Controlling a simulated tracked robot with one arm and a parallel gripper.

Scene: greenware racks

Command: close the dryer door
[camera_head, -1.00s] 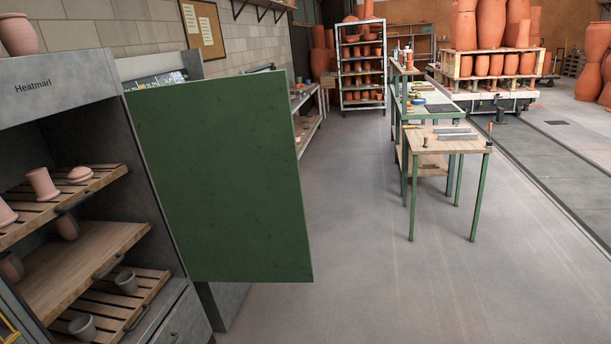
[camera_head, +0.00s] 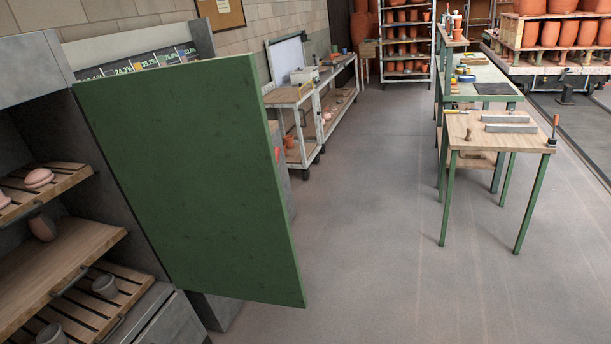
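The dryer door (camera_head: 185,175) is a flat green panel. It stands wide open, swung out from the right side of the grey dryer cabinet (camera_head: 30,72). Its free edge points toward the lower right, over the floor. The open cabinet front shows wooden slatted shelves (camera_head: 75,245) holding pink and grey clay pots. A grey pot (camera_head: 105,286) sits on the lower shelf. The inside of the dryer behind the door is partly hidden. No handle shows clearly on the door face. My gripper is not in view.
A green-legged table (camera_head: 495,132) with tools stands to the right. A white-framed cart (camera_head: 300,105) stands behind the door along the wall. Racks of terracotta pots (camera_head: 405,45) are at the back. The grey floor (camera_head: 380,240) between door and table is clear.

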